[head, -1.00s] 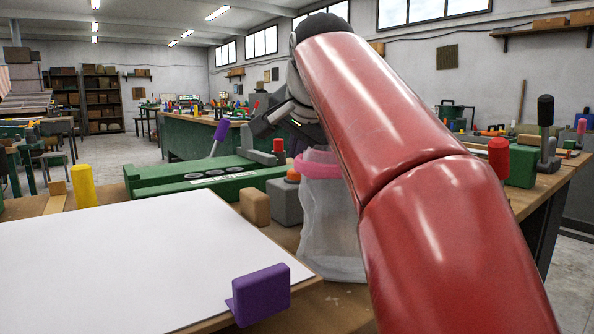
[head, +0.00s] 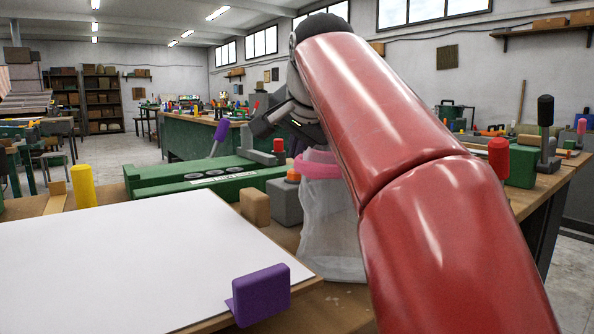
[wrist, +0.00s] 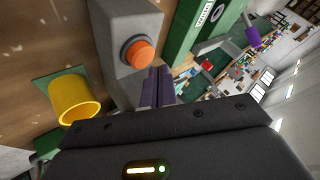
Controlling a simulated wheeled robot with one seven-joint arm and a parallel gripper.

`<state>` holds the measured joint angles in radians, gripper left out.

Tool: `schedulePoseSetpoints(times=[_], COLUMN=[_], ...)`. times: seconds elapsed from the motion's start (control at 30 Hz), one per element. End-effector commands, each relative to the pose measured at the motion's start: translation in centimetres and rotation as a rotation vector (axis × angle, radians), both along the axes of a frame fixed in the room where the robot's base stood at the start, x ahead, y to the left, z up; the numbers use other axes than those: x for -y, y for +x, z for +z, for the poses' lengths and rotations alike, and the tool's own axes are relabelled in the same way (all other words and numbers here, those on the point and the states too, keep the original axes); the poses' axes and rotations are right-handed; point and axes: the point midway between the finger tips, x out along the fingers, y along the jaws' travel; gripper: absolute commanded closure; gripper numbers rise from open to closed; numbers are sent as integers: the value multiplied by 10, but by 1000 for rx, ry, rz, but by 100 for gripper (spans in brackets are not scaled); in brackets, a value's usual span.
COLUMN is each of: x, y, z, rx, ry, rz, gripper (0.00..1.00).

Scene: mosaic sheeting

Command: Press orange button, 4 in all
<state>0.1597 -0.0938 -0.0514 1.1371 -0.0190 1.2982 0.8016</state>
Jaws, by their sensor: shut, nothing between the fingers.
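The orange button (head: 293,176) sits on top of a grey box (head: 286,202) beyond the paper-covered board. In the wrist view the round orange button (wrist: 138,54) shows whole in its dark ring on the grey box (wrist: 124,22). My gripper (wrist: 159,72) has its dark purplish fingers together with nothing between them. The fingertips appear beside the button's lower right edge in that view; I see no clear contact. In the head view my gripper's dark housing shows past the end of my red arm, and its fingertips are hard to make out.
A mesh bag with a pink rim (head: 318,168) stands right of the box, partly behind my arm. A wooden block (head: 255,207) stands left of it, with a green machine (head: 190,180) behind. A purple block (head: 261,294) is at the board's edge. A yellow cylinder (wrist: 75,102) is near.

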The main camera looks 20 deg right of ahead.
Motion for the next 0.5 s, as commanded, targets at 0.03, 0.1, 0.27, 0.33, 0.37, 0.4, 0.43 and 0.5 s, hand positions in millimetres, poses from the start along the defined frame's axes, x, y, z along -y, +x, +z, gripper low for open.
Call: schedulePoseSetpoints(times=[0.03, 0.1, 0.27, 0.33, 0.37, 0.4, 0.43, 0.5], x=[0, 0, 0, 0, 0, 0, 0, 0], y=[0, 0, 0, 0, 0, 0, 0, 0], z=[0, 0, 0, -2, -3, -5, -6, -8], rx=[0, 0, 0, 0, 0, 0, 0, 0], ry=[0, 0, 0, 0, 0, 0, 0, 0], rz=[0, 0, 0, 0, 0, 0, 0, 0], gripper=[100, 100, 100, 100, 100, 100, 100, 100])
